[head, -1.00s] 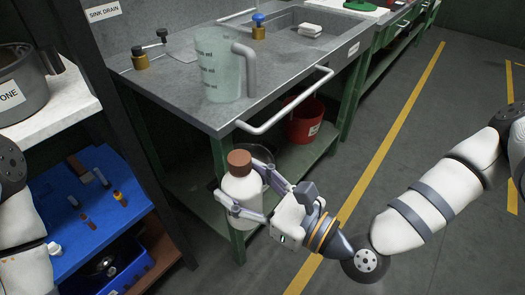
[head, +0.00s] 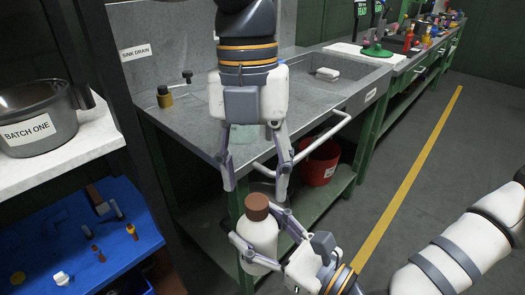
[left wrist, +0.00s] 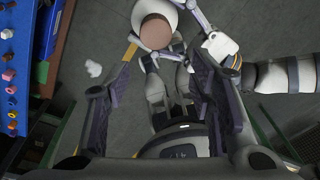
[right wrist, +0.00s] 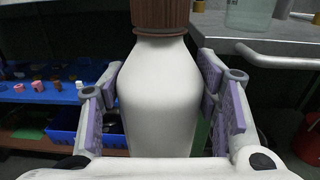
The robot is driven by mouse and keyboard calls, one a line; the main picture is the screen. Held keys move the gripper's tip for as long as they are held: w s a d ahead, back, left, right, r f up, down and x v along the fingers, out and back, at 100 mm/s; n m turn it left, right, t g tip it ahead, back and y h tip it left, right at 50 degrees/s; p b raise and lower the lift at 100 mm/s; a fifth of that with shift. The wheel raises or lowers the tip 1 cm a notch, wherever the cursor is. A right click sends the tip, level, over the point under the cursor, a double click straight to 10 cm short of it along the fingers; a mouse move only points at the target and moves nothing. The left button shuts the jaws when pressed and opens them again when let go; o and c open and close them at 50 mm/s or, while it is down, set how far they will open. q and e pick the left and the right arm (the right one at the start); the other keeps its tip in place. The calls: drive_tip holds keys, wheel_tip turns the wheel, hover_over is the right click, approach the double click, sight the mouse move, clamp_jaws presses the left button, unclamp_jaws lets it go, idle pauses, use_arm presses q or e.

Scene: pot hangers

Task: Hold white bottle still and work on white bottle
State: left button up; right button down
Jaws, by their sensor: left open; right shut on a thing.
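The white bottle (head: 260,238) with a brown cap (head: 257,206) is upright in the head view, held in the air in front of the sink bench. My right gripper (head: 262,240) is shut around the bottle's body; the right wrist view shows the white body (right wrist: 160,100) between its two pads. My left gripper (head: 256,188) is open and empty, pointing down, just above the cap. In the left wrist view the brown cap (left wrist: 155,31) shows at the top, beyond the open fingers (left wrist: 165,100).
The grey sink bench (head: 195,125) with a front rail (head: 315,140) stands behind the bottle. A red bucket (head: 318,163) is on its lower shelf. At left are a pot (head: 40,118) and a blue board (head: 75,240). Floor at right is clear.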

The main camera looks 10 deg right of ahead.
sight(262, 200)
use_arm(q)
drive_tip(key=shift+w+d+r+m+t, duration=0.6)
drive_tip(key=shift+w+r+m+t, duration=0.15)
drive_tip(key=shift+m, duration=0.25)
wheel_tip(262, 200, down, 8)
drive_tip(key=shift+w+r, duration=0.1)
drive_tip(key=shift+r, duration=0.05)
